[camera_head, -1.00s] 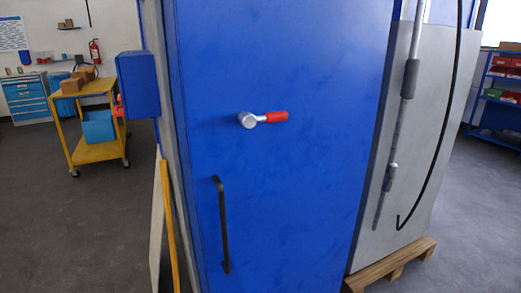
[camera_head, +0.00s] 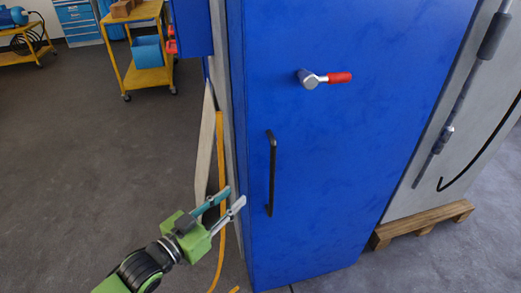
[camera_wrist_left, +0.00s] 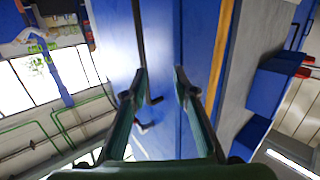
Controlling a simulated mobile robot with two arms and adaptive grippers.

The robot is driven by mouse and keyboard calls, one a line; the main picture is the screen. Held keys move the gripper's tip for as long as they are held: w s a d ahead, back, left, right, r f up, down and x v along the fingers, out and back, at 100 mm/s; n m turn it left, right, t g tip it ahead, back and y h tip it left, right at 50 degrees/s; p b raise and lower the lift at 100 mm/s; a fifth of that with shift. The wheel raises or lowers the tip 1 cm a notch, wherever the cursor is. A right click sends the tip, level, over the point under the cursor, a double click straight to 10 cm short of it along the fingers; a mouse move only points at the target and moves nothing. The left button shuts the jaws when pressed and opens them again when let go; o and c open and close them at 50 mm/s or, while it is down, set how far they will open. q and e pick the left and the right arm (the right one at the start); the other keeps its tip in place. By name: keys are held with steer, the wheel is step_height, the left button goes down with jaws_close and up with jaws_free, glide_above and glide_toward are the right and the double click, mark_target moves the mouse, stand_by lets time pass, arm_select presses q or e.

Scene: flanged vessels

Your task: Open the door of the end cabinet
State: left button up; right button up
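The end cabinet is tall and blue; its front door (camera_head: 335,170) looks closed. A vertical black bar handle (camera_head: 272,172) is on the door's left side, with a grey lever with a red grip (camera_head: 325,78) above it. My left gripper (camera_head: 235,197) is open and empty, left of the handle and apart from it, near the cabinet's lower left edge. In the left wrist view its two fingers (camera_wrist_left: 160,76) are spread, and the black handle (camera_wrist_left: 137,28) shows beyond them, near the left finger. My right gripper is not in view.
A blue box (camera_head: 190,26) juts out from the cabinet's left side. A yellow hose (camera_head: 219,235) and a leaning board (camera_head: 204,145) are beside that side. A wooden pallet (camera_head: 425,224) is at right. Open grey floor (camera_head: 70,150) lies left; a yellow cart (camera_head: 145,76) stands farther back.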

arm_select(q)
steer(key=h, duration=0.2)
glide_toward(271, 163)
steer(key=v, duration=0.3)
steer(key=m, duration=0.1)
steer(key=p+x, duration=0.3)
steer(key=x, duration=1.1)
steer(key=shift+r, duration=0.1)
steer(key=shift+s, duration=0.1)
jaws_close()
